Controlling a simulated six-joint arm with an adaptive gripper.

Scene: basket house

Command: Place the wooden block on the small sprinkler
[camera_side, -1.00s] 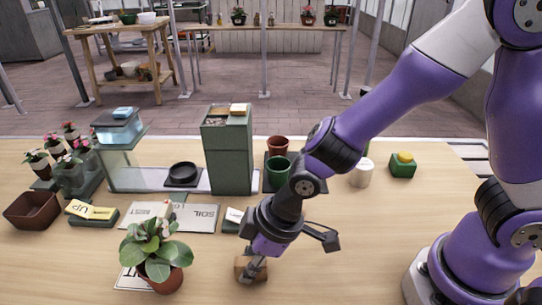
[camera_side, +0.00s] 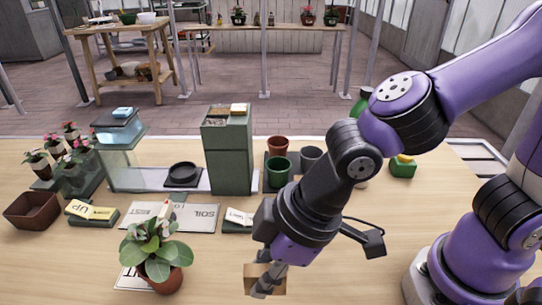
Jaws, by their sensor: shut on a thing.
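The wooden block (camera_side: 250,276) is a small brown block at the bottom centre. My gripper (camera_side: 266,285) is shut on it and points down, with its fingers across the block. I cannot tell for certain how far the block is above the table. A small green thing with a yellow top (camera_side: 403,168) stands at the right of the table, partly behind my arm. A green rounded thing (camera_side: 359,107) shows behind my arm, mostly hidden. I cannot tell which of these, if either, is the small sprinkler.
A potted leafy plant (camera_side: 157,255) stands left of my gripper. A tall green box (camera_side: 229,155), a green pot (camera_side: 277,172) and a grey pot (camera_side: 311,157) stand behind. A labelled sign tray (camera_side: 238,222) lies nearer.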

